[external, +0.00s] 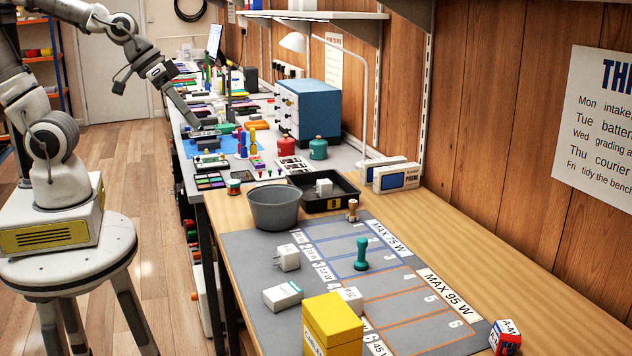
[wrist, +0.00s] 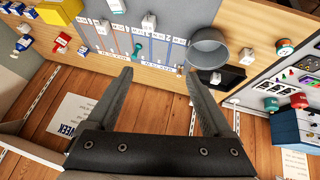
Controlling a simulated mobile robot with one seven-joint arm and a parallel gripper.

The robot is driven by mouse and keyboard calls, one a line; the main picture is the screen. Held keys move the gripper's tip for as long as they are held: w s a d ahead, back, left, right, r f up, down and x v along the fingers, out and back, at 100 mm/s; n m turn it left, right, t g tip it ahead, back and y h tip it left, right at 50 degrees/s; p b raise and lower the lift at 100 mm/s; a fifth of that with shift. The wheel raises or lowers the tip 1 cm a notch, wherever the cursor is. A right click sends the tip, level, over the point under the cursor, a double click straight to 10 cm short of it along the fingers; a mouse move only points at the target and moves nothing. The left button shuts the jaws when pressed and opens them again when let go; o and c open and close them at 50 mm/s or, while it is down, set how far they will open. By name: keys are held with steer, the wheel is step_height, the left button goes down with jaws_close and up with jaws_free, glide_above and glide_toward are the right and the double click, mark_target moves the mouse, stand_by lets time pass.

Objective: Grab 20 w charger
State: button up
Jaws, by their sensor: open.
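Several white chargers are in view, and I cannot read which one is marked 20 W. One charger (external: 288,257) stands on the grey mat (external: 262,254) beside the grey bowl. Another charger (external: 282,295) lies nearer the camera, and a third (external: 350,299) is partly hidden behind the yellow box. One more white charger (external: 323,187) sits in the black tray (external: 345,200). The wrist view shows chargers on the mat (wrist: 149,21) and in the tray (wrist: 215,77). My gripper (wrist: 160,75) is open and empty, apart from all of them, with its fingers spread above the scene.
A teal peg (external: 361,254) and a wooden peg (external: 352,211) stand on the mat lanes. A yellow box (external: 332,326) is at the front. The far bench is crowded; bare wood lies right of the mat.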

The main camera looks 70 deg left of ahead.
steer(key=w+d+f+n+t+b, duration=0.1)
steer(key=w+d+f+n, duration=0.1)
steer(key=w+d+f, duration=0.4)
steer(key=w+d+f+n+t+b, duration=0.15)
steer(key=d+f, duration=0.25)
steer(key=f, duration=0.4)
steer(key=s+d+f+m+t+y, duration=0.35)
steer(key=s+f+t, duration=0.2)
steer(key=f, duration=0.55)
steer(key=shift+n+g, duration=0.5)
steer(key=b+x, duration=0.1)
steer(key=b, duration=0.2)
steer(key=b+x, duration=0.1)
steer(key=b, duration=0.2)
steer(key=b+x, duration=0.2)
steer(key=b, duration=0.1)
steer(key=shift+a+f+b, duration=0.1)
steer(key=shift+a+b, duration=0.15)
steer(key=shift+b, duration=0.15)
steer(key=shift+w+b, duration=0.15)
steer(key=shift+b, duration=0.35)
